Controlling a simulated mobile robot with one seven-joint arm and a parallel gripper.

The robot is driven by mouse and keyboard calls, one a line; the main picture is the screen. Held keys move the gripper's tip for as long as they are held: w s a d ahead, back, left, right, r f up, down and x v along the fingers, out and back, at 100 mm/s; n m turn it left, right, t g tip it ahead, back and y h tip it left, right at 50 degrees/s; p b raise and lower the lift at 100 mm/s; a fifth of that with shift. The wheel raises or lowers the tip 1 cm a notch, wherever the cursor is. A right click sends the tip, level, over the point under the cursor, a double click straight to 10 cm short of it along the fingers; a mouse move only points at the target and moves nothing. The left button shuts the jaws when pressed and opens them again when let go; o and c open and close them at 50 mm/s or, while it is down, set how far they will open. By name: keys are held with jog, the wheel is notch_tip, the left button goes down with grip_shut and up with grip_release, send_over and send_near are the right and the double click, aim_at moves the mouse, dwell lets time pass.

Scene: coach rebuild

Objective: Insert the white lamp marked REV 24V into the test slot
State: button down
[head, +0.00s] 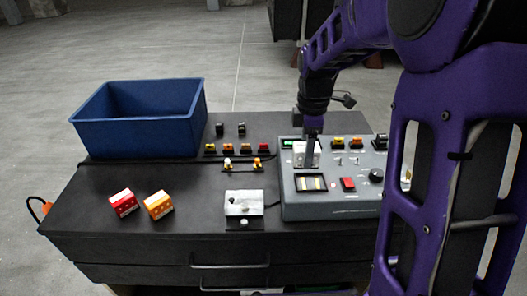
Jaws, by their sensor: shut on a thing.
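A grey test box (340,208) stands at the right of the dark workbench. My gripper (313,148) reaches down from the purple arm over the upper left part of this box. It is shut on a small white block (301,157), which appears to be the white lamp. Its marking is too small to read. The lamp is at the box's top face; I cannot tell whether it is in a slot or just above one. A dark-framed window with pale strips (312,184) lies just in front of it. My gripper partly hides the lamp.
A blue bin (140,136) stands at the back left. A red block (123,203) and an orange block (158,205) lie front left. A white-silver fixture (244,204) sits front centre. Several small coloured parts (228,149) stand in a row behind. My arm hides the right side.

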aim_at(313, 168)
jog(key=shift+s+d+r, duration=0.1)
jog(key=shift+s+d, duration=0.1)
jog(key=shift+d, duration=0.3)
jog(key=shift+s+d, duration=0.15)
jog(key=shift+d, duration=0.35)
jog(key=shift+d+f, duration=0.1)
jog(key=shift+f, duration=0.15)
jog(key=shift+f+b, duration=0.65)
jog(key=shift+f, duration=1.65)
jog(key=shift+f, duration=0.55)
jog(key=shift+r, duration=0.35)
jog(key=shift+f, duration=0.65)
dwell(1.2)
jog(key=shift+c, duration=2.4)
grip_release()
